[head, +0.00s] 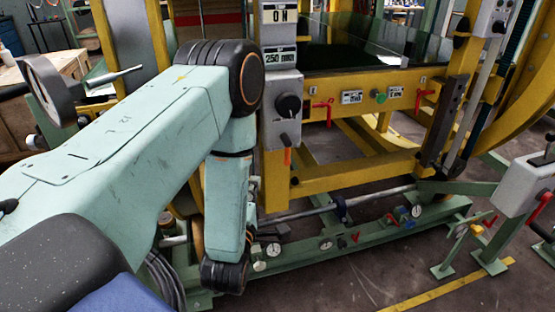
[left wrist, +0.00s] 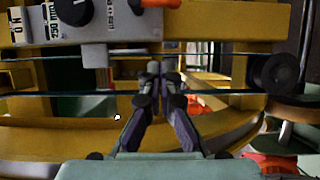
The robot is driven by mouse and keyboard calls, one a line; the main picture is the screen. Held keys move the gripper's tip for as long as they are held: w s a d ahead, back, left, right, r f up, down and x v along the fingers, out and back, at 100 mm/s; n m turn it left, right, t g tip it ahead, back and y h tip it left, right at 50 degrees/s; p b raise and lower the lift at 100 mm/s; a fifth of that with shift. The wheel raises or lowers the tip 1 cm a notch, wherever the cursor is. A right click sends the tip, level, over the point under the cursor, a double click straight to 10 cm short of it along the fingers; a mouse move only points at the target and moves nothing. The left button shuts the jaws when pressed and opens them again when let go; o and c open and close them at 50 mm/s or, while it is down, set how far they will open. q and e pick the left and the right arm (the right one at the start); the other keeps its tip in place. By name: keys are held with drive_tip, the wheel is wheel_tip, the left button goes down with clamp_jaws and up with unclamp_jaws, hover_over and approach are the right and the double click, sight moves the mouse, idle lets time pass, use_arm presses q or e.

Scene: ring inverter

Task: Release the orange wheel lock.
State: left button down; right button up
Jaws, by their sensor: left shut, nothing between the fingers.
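An orange lever (head: 287,156) hangs below the grey control box (head: 283,95) in the head view. It also shows at the top edge of the left wrist view (left wrist: 158,3). A second orange part (left wrist: 272,162) lies at the bottom right of the left wrist view, partly cut off. I cannot tell from the frames which one is the wheel lock. My left gripper (left wrist: 160,72) is shut and empty, its fingertips together in front of the yellow frame. In the head view my left forearm points down beside the control box, and its fingers are mostly hidden.
The yellow machine frame (head: 350,182) fills the middle and right. Red handles (head: 322,112) and a green button (head: 379,97) sit on its crossbar. A green base rail with several gauges (head: 326,244) runs below. A grey box on a stand (head: 527,185) is at right.

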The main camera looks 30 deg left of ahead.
sight(286, 150)
use_arm(q)
drive_tip(key=w+a+b, duration=0.1)
drive_tip(key=w, duration=1)
drive_tip(key=shift+w, duration=0.3)
drive_tip(key=shift+w+f, duration=0.1)
